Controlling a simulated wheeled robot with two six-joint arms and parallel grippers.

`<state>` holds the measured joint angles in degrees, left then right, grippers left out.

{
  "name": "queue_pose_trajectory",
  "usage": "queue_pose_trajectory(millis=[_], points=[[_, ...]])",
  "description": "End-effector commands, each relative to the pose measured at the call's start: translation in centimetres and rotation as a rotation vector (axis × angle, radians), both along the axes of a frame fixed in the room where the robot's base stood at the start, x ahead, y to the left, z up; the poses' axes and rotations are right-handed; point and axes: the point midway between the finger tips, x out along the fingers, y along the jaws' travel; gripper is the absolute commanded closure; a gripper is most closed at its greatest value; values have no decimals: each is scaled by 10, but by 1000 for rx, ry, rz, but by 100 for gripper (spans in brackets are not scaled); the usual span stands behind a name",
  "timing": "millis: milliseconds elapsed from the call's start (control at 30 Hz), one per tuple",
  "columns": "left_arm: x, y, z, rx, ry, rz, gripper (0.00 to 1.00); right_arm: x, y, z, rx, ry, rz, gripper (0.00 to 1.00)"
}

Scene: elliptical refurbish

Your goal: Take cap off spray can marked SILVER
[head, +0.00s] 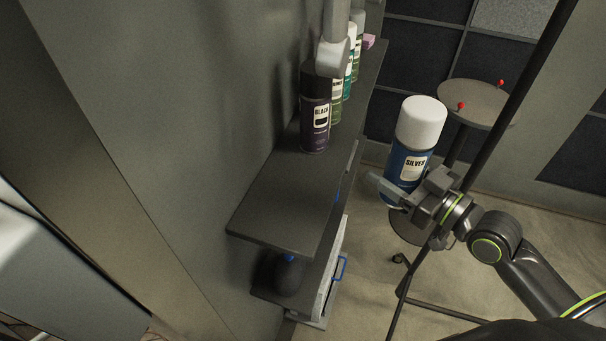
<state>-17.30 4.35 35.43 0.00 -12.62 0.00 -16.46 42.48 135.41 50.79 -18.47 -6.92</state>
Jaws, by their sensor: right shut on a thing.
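The spray can marked SILVER (411,165) is blue with a pale label and has a white cap (421,123) on its top. It is off the shelf, held in the air to the right of it, nearly upright with a slight tilt. My right gripper (403,194) is shut around the lower part of the can, with its arm coming in from the lower right. The bottom of the can is partly hidden by the gripper. My left gripper is not clearly seen in the head view.
A dark wall shelf (288,196) bears a can marked BLACK (315,118) and several other spray cans behind it. A lower shelf holds a dark object (289,276). A small round table (476,101) with red-knobbed items and a dark stand pole are at right.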

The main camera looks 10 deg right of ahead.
Motion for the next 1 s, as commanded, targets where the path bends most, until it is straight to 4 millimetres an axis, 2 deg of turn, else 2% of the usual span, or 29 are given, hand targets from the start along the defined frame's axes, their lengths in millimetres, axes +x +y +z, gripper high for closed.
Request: queue_pose_trajectory(millis=[100,233,533,667,800,1000], points=[[-8,-1,-1,-2,13,3,16,1,-7,15,-7,-8,24,88],[-8,-1,-2,-2,13,3,16,2,-12,28,-4,-11,49,88],[7,2,-2,3,-10,-3,16,3,-13,43,7,-12,82,88],[8,3,-8,4,-13,-3,16,10,-5,42,14,-16,80,88],[7,3,-17,4,-11,-3,16,19,12,43,16,-19,87,88],[5,3,-16,5,-8,-2,16,31,29,44,16,-15,82,88]])
